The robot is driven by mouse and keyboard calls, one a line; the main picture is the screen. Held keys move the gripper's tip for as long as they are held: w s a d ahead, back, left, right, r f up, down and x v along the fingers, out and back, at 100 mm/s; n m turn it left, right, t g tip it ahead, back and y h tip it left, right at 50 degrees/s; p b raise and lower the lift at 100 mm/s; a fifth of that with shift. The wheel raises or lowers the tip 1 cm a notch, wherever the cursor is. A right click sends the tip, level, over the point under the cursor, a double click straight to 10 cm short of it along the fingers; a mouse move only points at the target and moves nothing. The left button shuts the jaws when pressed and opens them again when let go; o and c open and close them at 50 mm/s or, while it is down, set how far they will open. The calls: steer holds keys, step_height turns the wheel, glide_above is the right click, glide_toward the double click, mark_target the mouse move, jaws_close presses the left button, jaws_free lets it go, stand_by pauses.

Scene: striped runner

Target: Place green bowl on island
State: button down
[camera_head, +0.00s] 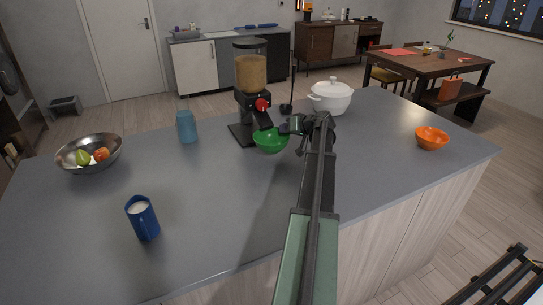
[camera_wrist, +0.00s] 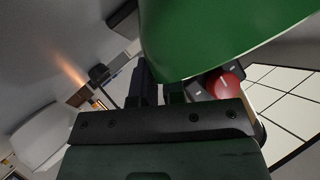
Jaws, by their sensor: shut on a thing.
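The green bowl (camera_head: 271,142) is held in my gripper (camera_head: 290,127) by its right side, in front of the dispenser, in the head view. In the wrist view the green bowl (camera_wrist: 215,35) fills the top, with the gripper fingers (camera_wrist: 160,95) at its edge. The bowl looks upright, just under the dispenser's red knob; whether it touches the counter is hard to tell. The island (camera_head: 200,210) is the large grey counter below it. The bowl's contents cannot be made out.
The dispenser (camera_head: 251,80) stands directly behind the bowl. A white pot (camera_head: 331,98) is behind my arm, a blue cup (camera_head: 187,127) to the left. A metal fruit bowl (camera_head: 70,160), blue mug (camera_head: 143,218) and orange bowl (camera_head: 431,139) stand farther off. The counter's middle front is clear.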

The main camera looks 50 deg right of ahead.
step_height(320, 180, down, 3)
steer(key=b, duration=0.3)
steer(key=shift+f, duration=0.2)
steer(key=shift+r, duration=0.25)
steer(key=shift+f, duration=0.25)
steer(key=c, duration=1.2)
jaws_free()
steer(key=shift+r, duration=0.1)
